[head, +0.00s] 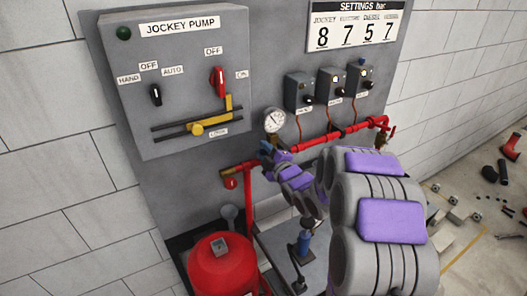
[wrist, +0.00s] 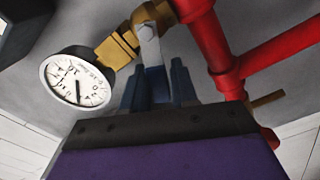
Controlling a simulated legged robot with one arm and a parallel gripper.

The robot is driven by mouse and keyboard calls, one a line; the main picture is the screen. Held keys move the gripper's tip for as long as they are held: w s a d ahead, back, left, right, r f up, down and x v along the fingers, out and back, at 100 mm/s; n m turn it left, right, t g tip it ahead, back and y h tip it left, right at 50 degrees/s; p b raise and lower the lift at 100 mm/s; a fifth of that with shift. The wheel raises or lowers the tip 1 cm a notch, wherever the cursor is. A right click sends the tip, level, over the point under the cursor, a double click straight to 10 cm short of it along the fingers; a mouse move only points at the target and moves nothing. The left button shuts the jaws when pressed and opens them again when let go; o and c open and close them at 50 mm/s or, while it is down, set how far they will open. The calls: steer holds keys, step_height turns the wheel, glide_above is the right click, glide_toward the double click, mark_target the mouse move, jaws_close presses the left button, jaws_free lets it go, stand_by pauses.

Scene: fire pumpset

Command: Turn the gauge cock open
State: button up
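The gauge cock is a brass fitting (wrist: 150,14) between the red pipe and the round pressure gauge (wrist: 76,83) in the wrist view. Its flat metal lever (wrist: 149,44) with a blue sleeve points from the brass body toward my gripper (wrist: 157,78). The two blue-grey fingers stand on either side of the sleeve. I cannot tell whether they press on it. In the head view the white-faced gauge (head: 274,121) shows just above my gripper (head: 268,152); the cock is largely hidden there by the gripper.
A red pipe (head: 335,137) runs right from near the gauge, below several small grey switch boxes (head: 299,91). The jockey pump panel (head: 180,75) is at the left. A red vessel (head: 222,268) stands below. Loose parts lie on the floor at the right.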

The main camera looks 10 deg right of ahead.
steer(key=shift+d, duration=0.1)
steer(key=c, duration=0.3)
jaws_close()
steer(key=shift+r+m+p, duration=0.3)
steer(key=shift+m+p, duration=0.35)
steer(key=shift+m, duration=0.05)
steer(key=shift+o, duration=1.9)
jaws_free()
steer(key=o, duration=0.3)
steer(key=shift+a, duration=0.2)
steer(key=shift+d+f, duration=0.1)
